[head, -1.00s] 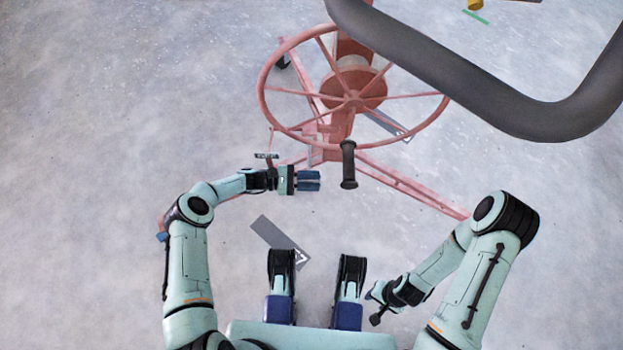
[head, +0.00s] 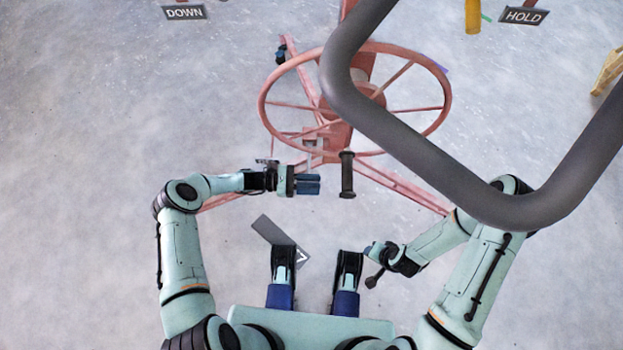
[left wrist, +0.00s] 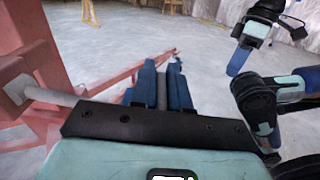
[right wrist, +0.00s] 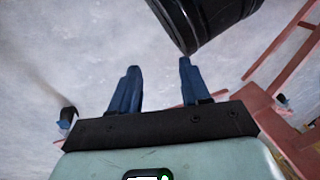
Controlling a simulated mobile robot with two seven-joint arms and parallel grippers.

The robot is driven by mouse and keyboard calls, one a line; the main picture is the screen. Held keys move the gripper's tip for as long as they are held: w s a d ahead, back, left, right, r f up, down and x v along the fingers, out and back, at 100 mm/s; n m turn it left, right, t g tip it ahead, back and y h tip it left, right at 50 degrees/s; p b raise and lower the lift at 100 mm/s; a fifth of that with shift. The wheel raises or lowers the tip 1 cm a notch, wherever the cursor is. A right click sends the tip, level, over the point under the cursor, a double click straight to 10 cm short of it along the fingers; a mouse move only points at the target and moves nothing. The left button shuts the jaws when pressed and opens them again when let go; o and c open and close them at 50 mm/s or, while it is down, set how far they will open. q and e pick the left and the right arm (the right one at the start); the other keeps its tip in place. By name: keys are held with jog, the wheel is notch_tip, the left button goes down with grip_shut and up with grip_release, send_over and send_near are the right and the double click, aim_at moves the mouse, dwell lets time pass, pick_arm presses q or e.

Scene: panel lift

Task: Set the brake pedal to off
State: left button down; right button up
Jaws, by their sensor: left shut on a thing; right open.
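The red lift frame with its large handwheel (head: 441,120) stands in front of me in the head view. My left gripper (head: 312,185) is below the wheel, just left of the wheel's black handle (head: 347,176) and apart from it. In the left wrist view its blue fingers (left wrist: 162,85) are shut on a narrow grey bar (left wrist: 161,90). I cannot tell for sure that this bar is the brake pedal. A grey rod (left wrist: 52,96) runs from the red frame to behind the gripper's plate. My right gripper (right wrist: 156,88) is open and empty, low near my base.
A DOWN sign (head: 184,13) and a HOLD sign (head: 523,16) show at the top. A thick grey bent bar (head: 455,160) crosses the upper right. A flat grey plate with a mark (head: 275,238) lies below the left gripper. The floor at left is clear.

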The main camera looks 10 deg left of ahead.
pick_arm(q)
jog(key=r+n, duration=0.2)
jog(key=r, duration=0.1)
jog(key=r+n, duration=0.1)
jog(key=shift+w+r, duration=0.15)
jog(key=shift+w, duration=0.1)
jog(key=shift+w+a+r+n, duration=0.1)
jog(key=shift+w+r+n, duration=0.45)
jog(key=shift+r+n, duration=0.4)
jog(key=shift+w+r+n, duration=0.15)
jog(key=shift+w+n, duration=0.15)
jog(key=shift+n, duration=0.05)
jog(key=shift+w+r, duration=0.7)
jog(key=shift+r, duration=0.3)
pick_arm(e)
jog(key=shift+w+f, duration=0.15)
jog(key=shift+w, duration=0.25)
pick_arm(q)
jog(key=shift+w, duration=0.1)
jog(key=c, duration=1.2)
grip_release()
